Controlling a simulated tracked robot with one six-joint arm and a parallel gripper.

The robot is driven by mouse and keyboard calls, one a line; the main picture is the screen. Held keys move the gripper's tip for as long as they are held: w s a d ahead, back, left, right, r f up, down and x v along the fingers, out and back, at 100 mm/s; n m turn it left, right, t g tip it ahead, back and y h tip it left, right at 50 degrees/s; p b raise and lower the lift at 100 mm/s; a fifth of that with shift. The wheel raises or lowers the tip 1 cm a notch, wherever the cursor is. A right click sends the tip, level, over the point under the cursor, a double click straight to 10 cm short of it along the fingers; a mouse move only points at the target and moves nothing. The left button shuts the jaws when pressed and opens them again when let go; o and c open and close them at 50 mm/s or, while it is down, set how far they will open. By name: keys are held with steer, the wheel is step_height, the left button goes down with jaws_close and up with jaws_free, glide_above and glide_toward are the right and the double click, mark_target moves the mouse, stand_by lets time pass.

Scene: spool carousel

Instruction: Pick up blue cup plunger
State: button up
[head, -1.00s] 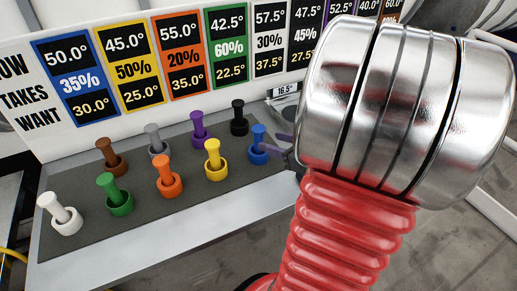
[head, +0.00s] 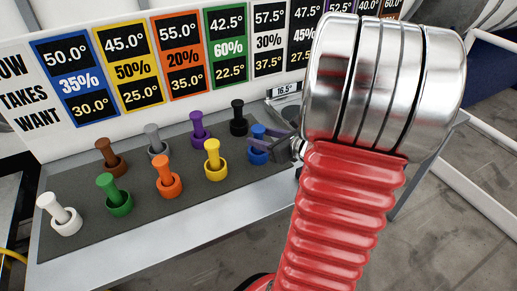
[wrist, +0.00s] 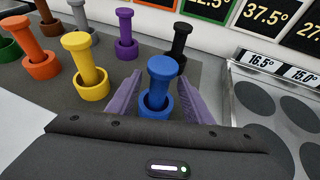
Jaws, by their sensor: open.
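The blue cup plunger (head: 258,133) stands in its blue cup (head: 258,154) at the right end of the grey mat. In the wrist view the blue plunger (wrist: 161,78) rises tilted from the blue cup (wrist: 155,107), between the two purple fingers. My gripper (wrist: 155,98) is open, one finger on each side of the cup, with a gap showing on both sides. In the head view my gripper (head: 270,143) reaches in from the right at the blue cup, and part of it is hidden behind my arm.
A yellow plunger (head: 212,150) stands to the left, a black one (head: 238,112) behind, and a purple one (head: 197,125) behind left. Several other coloured plungers stand on the mat (head: 140,216). A panel with round dark spots (wrist: 262,100) lies to the right. A sign board stands behind.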

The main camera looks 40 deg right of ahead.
steer(key=shift+x, duration=1.3)
steer(key=shift+c, duration=0.3)
jaws_close()
